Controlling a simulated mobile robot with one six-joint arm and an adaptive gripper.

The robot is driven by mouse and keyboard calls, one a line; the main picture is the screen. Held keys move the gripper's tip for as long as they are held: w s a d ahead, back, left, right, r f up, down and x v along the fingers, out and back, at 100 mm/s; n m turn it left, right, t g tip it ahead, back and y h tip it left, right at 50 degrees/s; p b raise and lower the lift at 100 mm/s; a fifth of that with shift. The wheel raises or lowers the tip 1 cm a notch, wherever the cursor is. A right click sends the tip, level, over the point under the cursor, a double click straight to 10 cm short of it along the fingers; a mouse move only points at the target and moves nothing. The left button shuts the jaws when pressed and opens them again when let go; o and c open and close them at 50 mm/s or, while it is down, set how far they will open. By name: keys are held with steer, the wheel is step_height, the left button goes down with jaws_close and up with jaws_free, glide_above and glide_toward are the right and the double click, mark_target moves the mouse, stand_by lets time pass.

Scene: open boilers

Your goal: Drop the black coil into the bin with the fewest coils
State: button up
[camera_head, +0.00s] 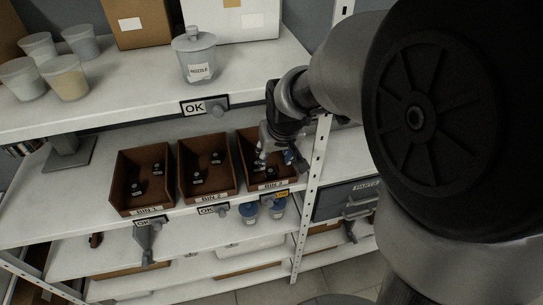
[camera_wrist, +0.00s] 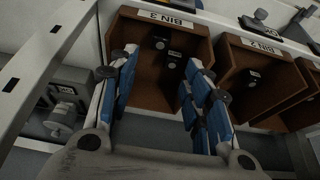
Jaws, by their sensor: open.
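Three brown open bins stand in a row on the middle shelf: BIN 1 (camera_head: 141,209), BIN 2 (camera_head: 208,195) and BIN 3 (camera_head: 271,184). Small black coils with pale labels lie in BIN 1 (camera_head: 137,188) and in BIN 2 (camera_head: 197,177). My gripper (camera_head: 275,157) is over BIN 3 and partly hides its contents. In the wrist view BIN 3 (camera_wrist: 145,22) lies ahead between the blue-padded fingers of my gripper (camera_wrist: 160,72). Two black coils (camera_wrist: 160,43) show in it. My gripper is open, with no coil visible between the fingers.
A NOZZLE jar (camera_head: 195,55) and several cups (camera_head: 62,76) stand on the upper shelf, whose front edge is above the bins. A white shelf upright (camera_head: 313,170) stands just right of BIN 3. Blue-lidded jars (camera_head: 249,214) sit below.

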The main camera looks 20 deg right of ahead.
steer(key=s+r, duration=0.8)
steer(key=s, duration=0.3)
steer(key=s+r, duration=0.1)
steer(key=s, duration=1.2)
steer(key=shift+s, duration=0.2)
steer(key=shift+r, duration=0.1)
step_height(320, 180, down, 2)
steer(key=shift+f+b, duration=0.1)
steer(key=shift+b, duration=0.8)
steer(key=shift+c, duration=0.2)
